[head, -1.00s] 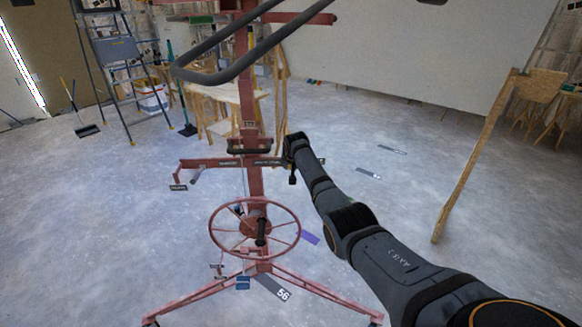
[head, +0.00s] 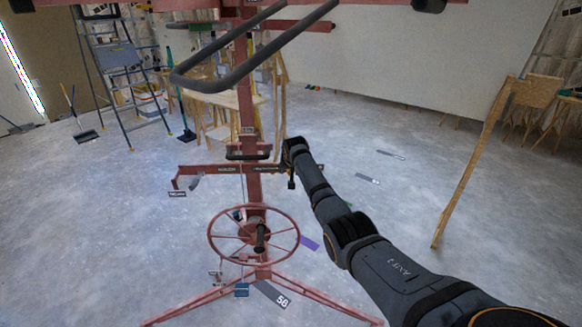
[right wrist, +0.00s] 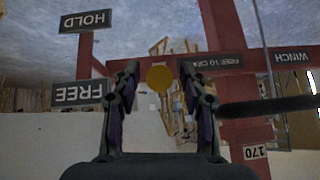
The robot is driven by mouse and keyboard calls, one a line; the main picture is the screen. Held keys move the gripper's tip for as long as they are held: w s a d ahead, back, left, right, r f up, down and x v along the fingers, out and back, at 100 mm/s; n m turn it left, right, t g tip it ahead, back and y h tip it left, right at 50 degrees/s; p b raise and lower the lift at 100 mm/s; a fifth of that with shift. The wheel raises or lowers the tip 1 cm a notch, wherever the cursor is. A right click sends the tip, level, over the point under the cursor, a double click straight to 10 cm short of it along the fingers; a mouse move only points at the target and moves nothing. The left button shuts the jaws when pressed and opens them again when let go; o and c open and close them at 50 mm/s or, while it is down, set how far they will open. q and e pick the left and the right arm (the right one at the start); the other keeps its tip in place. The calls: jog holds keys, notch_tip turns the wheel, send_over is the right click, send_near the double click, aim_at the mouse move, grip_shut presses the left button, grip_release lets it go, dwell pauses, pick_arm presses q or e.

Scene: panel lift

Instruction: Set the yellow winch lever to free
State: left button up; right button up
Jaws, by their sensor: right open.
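The yellow round knob of the winch lever (right wrist: 160,77) shows in the right wrist view, in the gap between my right gripper's two fingers. My right gripper (right wrist: 158,76) is open, with a finger on either side of the knob and no clear contact. I cannot tell how deep the knob sits. The HOLD plate (right wrist: 86,21) and the FREE plate (right wrist: 78,93) stand upside down at the left. In the head view my right gripper (head: 291,150) is at the right end of the red lift's crossbar (head: 215,169); the lever is hidden there. My left gripper is not in view.
The red panel lift has a mast (head: 249,120), a handwheel (head: 254,207) and spread floor legs (head: 200,303). A dark looped handle (head: 255,60) juts out above. A wooden board (head: 470,165) stands at the right.

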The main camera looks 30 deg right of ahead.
jog(key=v, duration=1.1)
jog(key=shift+s, duration=0.1)
jog(key=s+a+f+n+g+b, duration=0.1)
jog(key=s+f, duration=0.4)
jog(key=f, duration=0.9)
jog(key=s+a+f+n+g+y, duration=0.1)
jog(key=s+f, duration=0.3)
jog(key=f, duration=0.9)
jog(key=s+a+f+n+g+b, duration=0.15)
jog(key=s+f, duration=0.35)
jog(key=f, duration=0.9)
jog(key=s+a+f+n+g, duration=0.1)
jog(key=s+a+f, duration=0.1)
jog(key=s+f, duration=0.8)
jog(key=s+a+f+n, duration=0.1)
jog(key=s+a+f, duration=0.1)
jog(key=s+f, duration=0.85)
jog(key=s+a+f, duration=0.1)
jog(key=s+f, duration=0.1)
jog(key=s, duration=1)
jog(key=s+a+f+n+g+y, duration=0.1)
jog(key=s+a+f, duration=0.1)
jog(key=s, duration=1.1)
jog(key=shift+s+a+f+b, duration=0.2)
jog(key=shift+f+b, duration=0.1)
jog(key=shift+f, duration=0.1)
